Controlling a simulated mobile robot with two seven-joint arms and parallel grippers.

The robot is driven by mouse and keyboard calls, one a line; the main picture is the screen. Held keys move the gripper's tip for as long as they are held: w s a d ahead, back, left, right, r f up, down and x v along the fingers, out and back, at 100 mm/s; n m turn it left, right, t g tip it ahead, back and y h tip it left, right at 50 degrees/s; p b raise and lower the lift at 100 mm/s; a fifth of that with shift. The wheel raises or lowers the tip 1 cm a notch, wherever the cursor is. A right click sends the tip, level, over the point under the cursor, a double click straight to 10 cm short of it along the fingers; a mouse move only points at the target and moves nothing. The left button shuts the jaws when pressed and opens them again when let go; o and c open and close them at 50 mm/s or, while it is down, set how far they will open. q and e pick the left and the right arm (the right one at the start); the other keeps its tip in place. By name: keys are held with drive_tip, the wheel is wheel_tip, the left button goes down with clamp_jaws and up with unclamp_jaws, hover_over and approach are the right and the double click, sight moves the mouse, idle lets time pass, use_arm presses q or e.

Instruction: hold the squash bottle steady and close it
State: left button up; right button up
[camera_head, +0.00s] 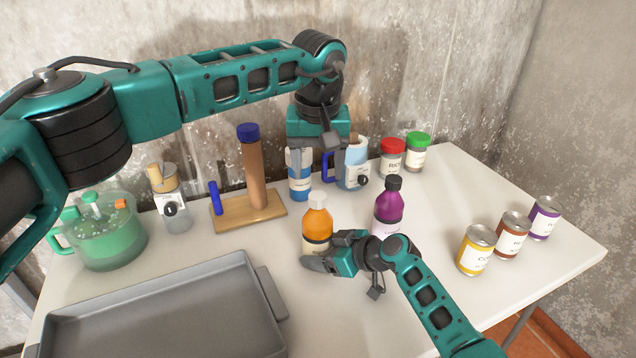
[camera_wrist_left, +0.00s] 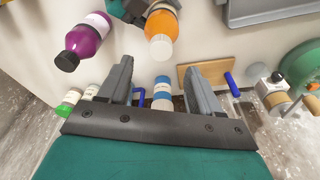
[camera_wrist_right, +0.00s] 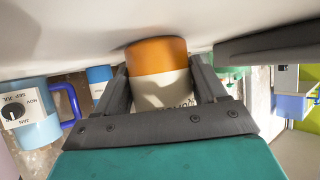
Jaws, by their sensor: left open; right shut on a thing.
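The squash bottle (camera_head: 317,224) is orange with a pale label and a pale top, and stands upright on the table. My right gripper (camera_head: 328,250) is shut on its lower part; the right wrist view shows the orange body and label (camera_wrist_right: 160,85) between the fingers. My left gripper (camera_head: 315,150) is open and empty, pointing down above the table behind the bottle. In the left wrist view the bottle's pale top (camera_wrist_left: 158,47) lies just beyond the open fingers (camera_wrist_left: 158,75). I cannot tell how tightly the top sits.
A purple bottle with a black cap (camera_head: 389,205) stands close on the right. A grey tray (camera_head: 268,295) fills the front left. Three cans (camera_head: 477,252) stand at the right.

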use_arm(q)
drive_tip(key=r, duration=0.4)
drive_tip(key=s+r, duration=0.1)
drive_tip(key=shift+r, duration=0.4)
use_arm(e)
drive_tip(key=o, duration=1.4)
drive_tip(key=shift+c, duration=0.2)
